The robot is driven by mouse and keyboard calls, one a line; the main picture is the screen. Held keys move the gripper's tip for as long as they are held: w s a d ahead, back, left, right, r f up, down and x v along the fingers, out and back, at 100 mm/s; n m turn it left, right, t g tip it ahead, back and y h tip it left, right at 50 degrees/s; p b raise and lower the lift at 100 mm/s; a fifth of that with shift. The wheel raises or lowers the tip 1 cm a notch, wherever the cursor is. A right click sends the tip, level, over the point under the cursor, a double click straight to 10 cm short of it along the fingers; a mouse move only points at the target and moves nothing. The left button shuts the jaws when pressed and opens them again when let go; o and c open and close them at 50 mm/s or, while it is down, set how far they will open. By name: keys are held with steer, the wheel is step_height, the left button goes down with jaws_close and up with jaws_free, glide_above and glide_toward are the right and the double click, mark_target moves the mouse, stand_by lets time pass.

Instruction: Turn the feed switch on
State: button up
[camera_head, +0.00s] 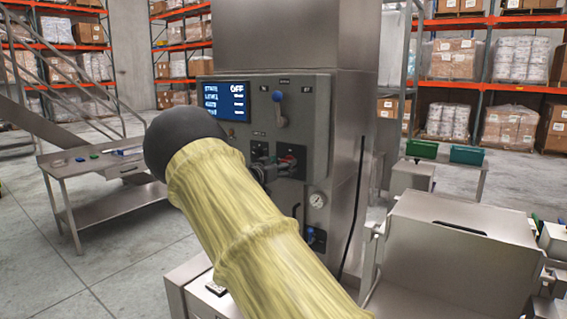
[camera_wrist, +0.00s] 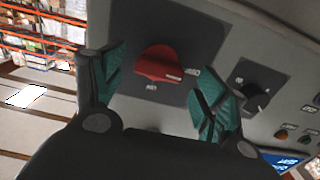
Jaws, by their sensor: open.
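A control panel (camera_head: 318,118) is on the front of a tall steel machine. A red rotary knob (camera_wrist: 160,64) on a dark square plate shows in the wrist view; its small label is not readable. It is partly visible in the head view (camera_head: 288,161). A black rotary knob (camera_wrist: 257,97) sits on another dark plate to its right. I cannot read which knob is the feed switch. My gripper (camera_wrist: 156,78) is open and empty, with its teal-padded fingers to the left and right of the red knob. In the head view my gripper (camera_head: 265,170) is close to the panel.
A screen (camera_head: 225,100) on the panel reads OFF at its top. A blue-tipped lever (camera_head: 279,108) is above my gripper, and a round gauge (camera_head: 317,200) is below it. A steel bench (camera_head: 95,165) stands left and a steel box (camera_head: 455,250) right.

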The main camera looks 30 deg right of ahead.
steer(key=shift+w+d, duration=0.2)
steer(key=shift+d, duration=0.3)
steer(key=c, duration=1)
